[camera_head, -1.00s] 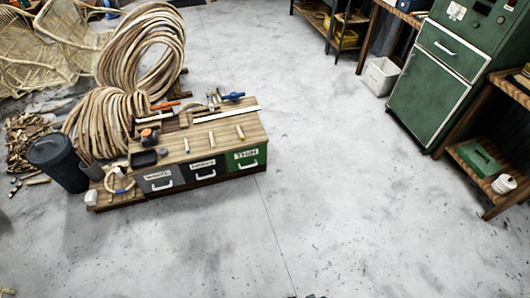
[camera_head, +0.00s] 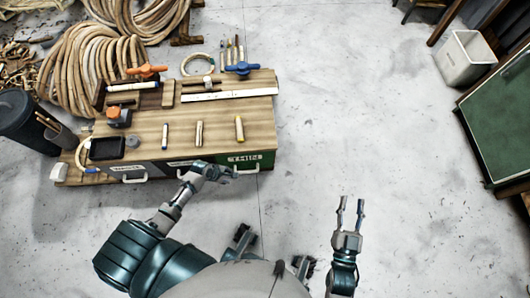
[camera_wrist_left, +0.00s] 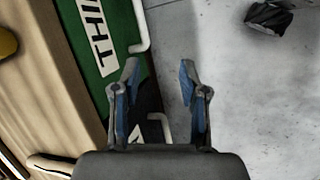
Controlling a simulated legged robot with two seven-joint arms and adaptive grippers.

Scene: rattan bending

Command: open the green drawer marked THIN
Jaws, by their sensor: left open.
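The green drawer (camera_head: 262,160) with the white THIN label sits at the right end of the wooden bench's front, and looks shut. In the left wrist view the green drawer front (camera_wrist_left: 85,52) fills the upper left, with its white handle (camera_wrist_left: 145,40) along its edge. My left gripper (camera_head: 232,173) is at the drawer fronts, near the green drawer's handle. In the wrist view my left gripper (camera_wrist_left: 158,72) is open and empty, with the green drawer's handle just beyond its fingertips. Contact cannot be told. My right gripper (camera_head: 351,204) is open and empty over the floor.
A black drawer (camera_wrist_left: 149,98) with a white handle (camera_wrist_left: 162,127) lies beside the green one. Tools and small pieces lie on the bench top (camera_head: 220,115). Rattan coils (camera_head: 90,85) and a dark bin (camera_head: 25,120) stand left. Floor (camera_head: 330,130) to the right is clear.

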